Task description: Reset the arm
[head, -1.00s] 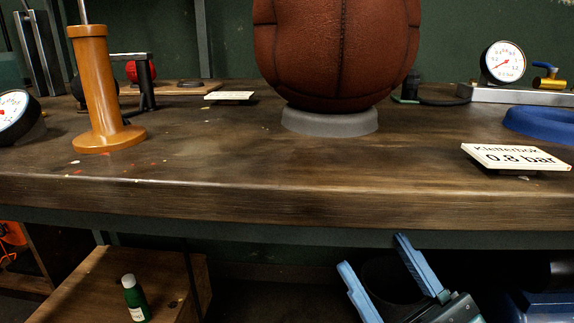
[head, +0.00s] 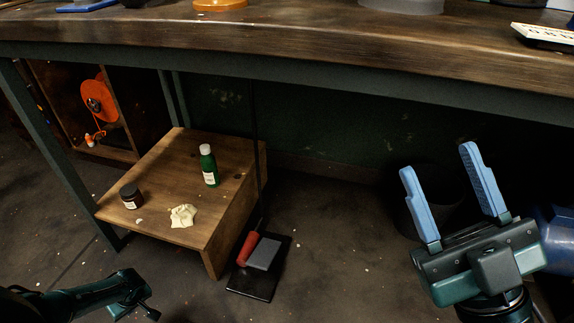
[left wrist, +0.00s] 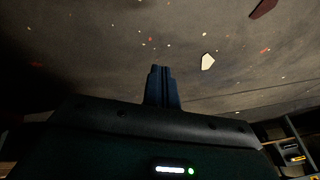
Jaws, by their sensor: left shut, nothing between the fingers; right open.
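My right gripper (head: 437,160) is at the lower right in the head view. Its two blue fingers point up and stand wide apart, with nothing between them. It is in front of the dark space under the workbench (head: 300,52), below the bench edge. Part of my left arm (head: 100,296) enters at the lower left in the head view; its fingers do not show there. In the left wrist view my left gripper (left wrist: 162,70) has its dark fingers pressed together, empty, with speckled floor (left wrist: 100,50) behind them.
An orange reel (head: 98,98) is at the left. Open floor lies at the lower middle.

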